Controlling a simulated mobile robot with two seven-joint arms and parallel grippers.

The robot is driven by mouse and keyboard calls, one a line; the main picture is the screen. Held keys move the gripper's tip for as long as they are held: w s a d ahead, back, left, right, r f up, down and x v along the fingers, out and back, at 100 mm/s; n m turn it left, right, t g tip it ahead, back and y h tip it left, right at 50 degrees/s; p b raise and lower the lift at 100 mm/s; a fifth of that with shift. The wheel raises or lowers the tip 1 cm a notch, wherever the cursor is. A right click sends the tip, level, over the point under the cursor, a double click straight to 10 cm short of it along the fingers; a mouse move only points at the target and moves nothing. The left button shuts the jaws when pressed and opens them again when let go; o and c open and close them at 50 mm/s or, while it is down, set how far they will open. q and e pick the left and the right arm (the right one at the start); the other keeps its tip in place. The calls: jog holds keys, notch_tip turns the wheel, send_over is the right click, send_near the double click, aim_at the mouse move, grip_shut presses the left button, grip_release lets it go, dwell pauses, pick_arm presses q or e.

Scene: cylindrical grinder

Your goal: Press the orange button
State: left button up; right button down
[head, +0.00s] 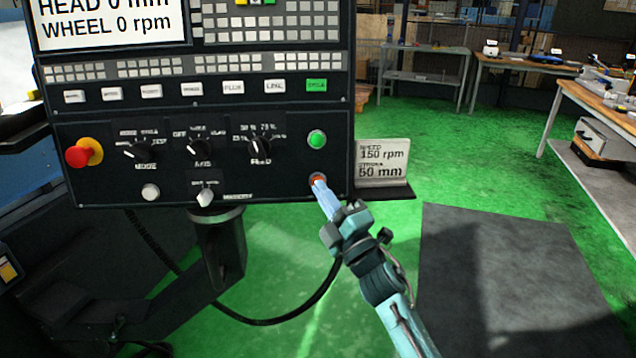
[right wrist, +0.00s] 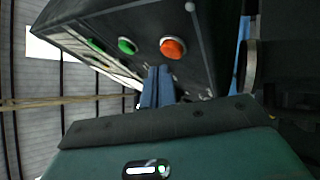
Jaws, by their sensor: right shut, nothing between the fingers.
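The orange button (head: 317,177) sits at the lower right of the black control panel (head: 280,180), below a green button (head: 317,139). In the head view my right gripper (head: 319,184) is shut and empty, its fingertips over the orange button and hiding most of it. In the right wrist view the orange button (right wrist: 173,48) shows whole, with the green button (right wrist: 127,46) to its left. The shut fingers (right wrist: 158,72) end just below the orange button there. I cannot tell whether they touch it. My left gripper is not in view.
A red knob (head: 78,156) on a yellow base, rotary dials and white buttons are on the same panel. A small sign (head: 382,162) stands on a ledge right of it. A dark mat (head: 500,270) lies on the green floor, with workbenches (head: 590,100) behind.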

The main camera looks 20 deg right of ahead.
jog(key=shift+w, duration=0.1)
dwell(0.4)
jog(key=shift+w, duration=0.3)
jog(key=shift+w+d+f+b, duration=0.15)
jog(key=shift+w+b, duration=0.25)
jog(key=shift+b, duration=0.1)
dwell(0.4)
jog(key=shift+s, duration=0.15)
dwell(0.3)
jog(key=shift+s+p, duration=0.35)
jog(key=shift+s, duration=0.3)
jog(key=s, duration=0.1)
jog(key=s+a+p, duration=0.1)
jog(key=s, duration=0.1)
jog(key=s+r+p, duration=0.1)
jog(key=s, duration=0.1)
jog(key=shift+a+r, duration=0.1)
jog(key=shift+a, duration=0.05)
